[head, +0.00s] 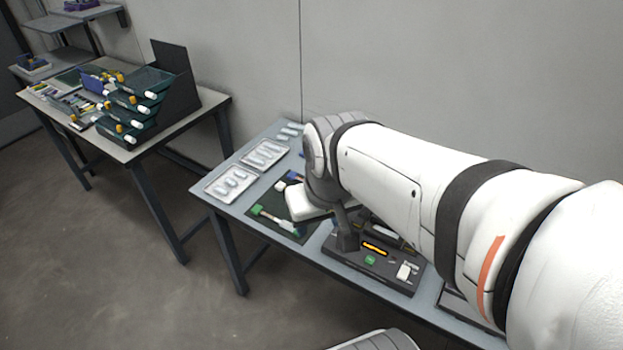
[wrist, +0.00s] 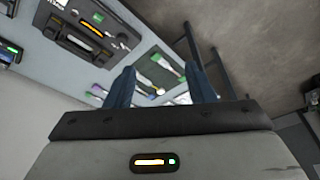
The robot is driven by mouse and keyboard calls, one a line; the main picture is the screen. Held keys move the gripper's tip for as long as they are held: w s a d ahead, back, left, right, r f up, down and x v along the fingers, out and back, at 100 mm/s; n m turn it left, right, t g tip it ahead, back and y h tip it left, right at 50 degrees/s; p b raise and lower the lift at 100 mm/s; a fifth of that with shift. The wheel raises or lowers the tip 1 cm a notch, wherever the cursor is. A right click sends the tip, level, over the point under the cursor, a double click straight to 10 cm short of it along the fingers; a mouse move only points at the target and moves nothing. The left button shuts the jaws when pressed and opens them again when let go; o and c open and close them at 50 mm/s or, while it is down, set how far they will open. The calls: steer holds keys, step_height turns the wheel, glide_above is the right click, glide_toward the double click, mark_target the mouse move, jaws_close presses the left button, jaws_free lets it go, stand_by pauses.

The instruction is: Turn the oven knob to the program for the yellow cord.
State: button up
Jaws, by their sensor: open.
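My gripper (wrist: 161,88) is open and empty in the wrist view, its two blue fingers spread above the table. A dark device (head: 372,251) with a lit orange display and a green button sits on the blue-grey table in the head view, partly behind my arm. It also shows at the upper left of the wrist view (wrist: 78,38), apart from the fingers. I cannot tell whether this is the oven, and no knob can be made out clearly. I cannot pick out the yellow cord.
A dark mat (head: 310,233) with green and white pieces lies left of the device. Two pale trays (head: 231,184) (head: 265,154) lie at the table's left end. A second table (head: 206,106) holds a dark rack (head: 178,106) with several bins. Open floor lies in front.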

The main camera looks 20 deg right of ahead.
steer(key=w+d+f+g+b, duration=0.1)
steer(key=w+d+f+b, duration=0.1)
steer(key=w+d+f, duration=0.2)
steer(key=w+d+f+m+g+b, duration=0.1)
steer(key=w+d+f+b, duration=0.2)
steer(key=f, duration=0.5)
steer(key=w+d+f+g+b, duration=0.1)
steer(key=w+d+f+b, duration=0.2)
steer(key=w+d+f, duration=0.1)
steer(key=shift+w+d+f, duration=0.2)
steer(key=shift+w+f, duration=0.05)
steer(key=shift+f, duration=0.35)
steer(key=shift+w+d+f, duration=0.15)
steer(key=shift+w+f, duration=0.1)
steer(key=shift+f, duration=0.3)
step_height(320, 180, down, 8)
steer(key=shift+r+b, duration=0.15)
steer(key=shift+b, duration=0.2)
